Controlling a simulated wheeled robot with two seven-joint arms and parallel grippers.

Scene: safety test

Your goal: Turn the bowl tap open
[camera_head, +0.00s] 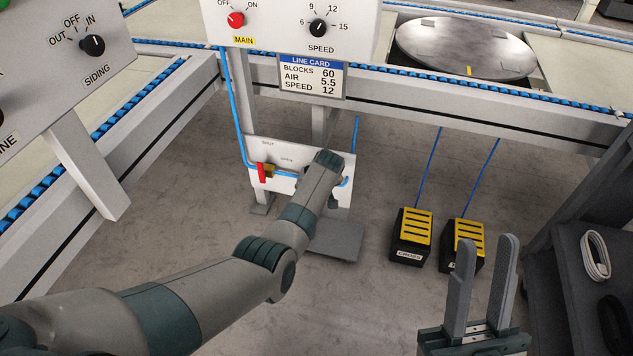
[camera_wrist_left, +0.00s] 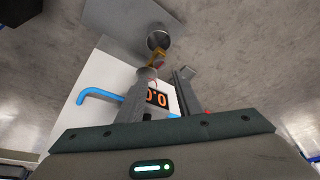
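A small brass fitting (camera_wrist_left: 157,60), which may be the bowl tap, shows in the left wrist view beyond the fingers, beside a dark round cup-like part (camera_wrist_left: 158,38). My left gripper (camera_wrist_left: 163,74) is open, its fingers pointing toward the fitting. I cannot tell if they touch anything. In the head view, my left wrist hides the gripper and this fitting. A white panel (camera_head: 287,155) carries a red-handled valve (camera_head: 261,172) near "SHUT" and "OPEN" labels, left of my wrist. My right gripper (camera_head: 488,241) is open and empty at lower right.
A display reading 0.0 (camera_wrist_left: 157,98) and a blue pipe (camera_wrist_left: 95,93) lie close to my left fingers. A grey plate (camera_head: 337,241) is on the floor below. Two yellow-black pedals (camera_head: 412,236) stand right. The control box (camera_head: 280,20) and conveyor frame (camera_head: 420,92) are above.

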